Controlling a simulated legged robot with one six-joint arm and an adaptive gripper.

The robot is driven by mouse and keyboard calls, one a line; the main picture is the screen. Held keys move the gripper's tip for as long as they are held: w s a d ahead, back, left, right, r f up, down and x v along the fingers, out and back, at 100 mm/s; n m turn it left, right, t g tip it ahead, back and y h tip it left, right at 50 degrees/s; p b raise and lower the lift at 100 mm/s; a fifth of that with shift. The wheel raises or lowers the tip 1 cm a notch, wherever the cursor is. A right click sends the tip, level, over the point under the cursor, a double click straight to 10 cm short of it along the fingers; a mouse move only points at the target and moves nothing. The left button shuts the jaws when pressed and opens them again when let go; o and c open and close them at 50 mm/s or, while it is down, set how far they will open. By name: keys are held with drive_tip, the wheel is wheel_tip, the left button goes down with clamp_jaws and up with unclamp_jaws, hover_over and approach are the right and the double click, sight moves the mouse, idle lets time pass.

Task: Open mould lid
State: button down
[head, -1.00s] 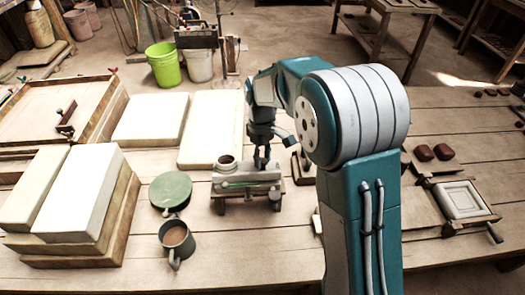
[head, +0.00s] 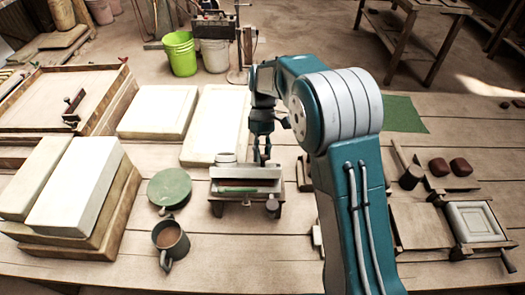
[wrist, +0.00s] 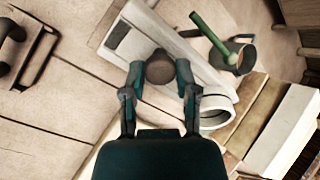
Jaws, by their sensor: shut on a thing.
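My gripper (head: 262,155) is above the right part of a small low box on legs (head: 218,187) in the middle of the table. In the wrist view my fingers (wrist: 160,88) are shut on a dark round knob (wrist: 159,67) over a pale board (wrist: 185,55), which I take to be the mould lid. In the head view this pale top (head: 245,172) has a darker strip beneath it; whether it is tilted up is hard to tell. A green stick (head: 238,190) lies along the front of the box. A pale round jar (head: 225,158) stands behind its left end.
A green disc (head: 169,187) and a mug (head: 170,240) stand to the left, with white slabs (head: 75,190) beyond. At the right are a framed pale tile (head: 474,222), a flat board (head: 420,226), a mallet (head: 410,177) and two dark red lumps (head: 460,167).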

drive_tip(key=shift+w+g, duration=1.25)
drive_tip(key=shift+g, duration=0.45)
drive_tip(key=shift+c, duration=1.9)
unclamp_jaws()
drive_tip(key=shift+d, duration=0.15)
drive_tip(key=shift+s, duration=0.1)
